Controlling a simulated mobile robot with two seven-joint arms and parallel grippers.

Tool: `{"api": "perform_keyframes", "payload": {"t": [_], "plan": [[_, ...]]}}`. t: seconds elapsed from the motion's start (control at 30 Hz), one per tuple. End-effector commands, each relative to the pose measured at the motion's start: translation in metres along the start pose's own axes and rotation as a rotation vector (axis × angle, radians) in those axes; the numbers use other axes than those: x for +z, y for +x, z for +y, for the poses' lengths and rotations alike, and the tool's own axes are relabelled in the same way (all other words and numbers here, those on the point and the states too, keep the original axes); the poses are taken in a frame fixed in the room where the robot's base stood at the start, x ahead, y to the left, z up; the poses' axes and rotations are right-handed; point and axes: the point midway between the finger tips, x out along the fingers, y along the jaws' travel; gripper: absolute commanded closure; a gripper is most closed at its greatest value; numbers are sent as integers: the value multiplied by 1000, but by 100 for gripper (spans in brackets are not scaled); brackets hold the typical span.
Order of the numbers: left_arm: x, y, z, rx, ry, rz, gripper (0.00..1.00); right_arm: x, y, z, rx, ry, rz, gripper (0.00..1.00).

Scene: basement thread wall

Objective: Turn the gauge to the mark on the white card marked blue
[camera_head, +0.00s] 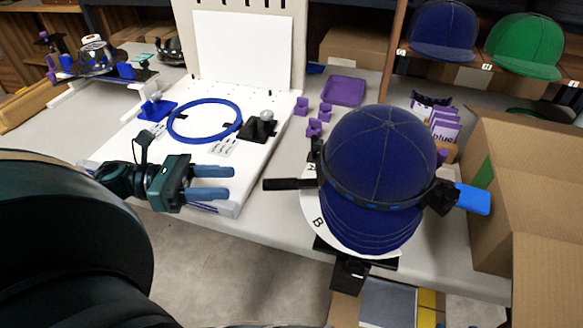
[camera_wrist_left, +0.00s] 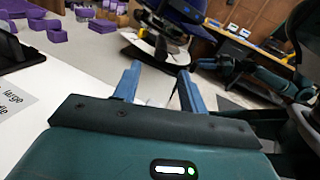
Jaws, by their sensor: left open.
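A navy cap (camera_head: 380,165) sits on a stand with a dark band around it. A white disc (camera_head: 313,212) with a letter B shows under the cap, and a black handle (camera_head: 284,184) sticks out to the left. I cannot tell which part is the gauge.
A white board (camera_head: 250,165) with a blue ring (camera_head: 205,121) lies under and behind my left gripper. Purple blocks (camera_head: 315,127) and a purple tray (camera_head: 345,91) lie behind the stand. An open cardboard box (camera_head: 530,180) stands at the right. A blue tab (camera_head: 471,199) juts towards it.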

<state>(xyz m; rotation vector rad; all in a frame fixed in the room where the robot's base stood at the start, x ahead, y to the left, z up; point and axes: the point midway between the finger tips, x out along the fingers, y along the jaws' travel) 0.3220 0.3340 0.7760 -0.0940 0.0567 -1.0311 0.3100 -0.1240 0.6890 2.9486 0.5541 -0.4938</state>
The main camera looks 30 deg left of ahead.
Motion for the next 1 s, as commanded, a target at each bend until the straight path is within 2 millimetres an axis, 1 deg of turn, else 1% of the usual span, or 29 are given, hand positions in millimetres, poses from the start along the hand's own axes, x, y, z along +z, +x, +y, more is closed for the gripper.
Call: {"api": "perform_keyframes", "payload": {"t": [0.17, 0.4, 0.53, 0.6, 0.73, 1.0], "plan": [[1, 32, -1, -5, 1, -3, 58, 2, 2, -1, -2, -6, -1, 64], [1, 83, 0, -3, 0, -4, 58, 6, 4, -2, -7, -17, -5, 64], [1, 104, 0, -2, 0, -4, 58, 6, 5, -2, -8, -20, -6, 64], [1, 112, 0, -1, -2, -4, 58, 7, 5, -2, -8, -21, -7, 64], [1, 121, 0, 0, -2, -3, 58, 7, 5, -3, -9, -21, -8, 64], [1, 124, 0, 0, -4, -3, 58, 7, 5, -3, -9, -22, -8, 64]]}}
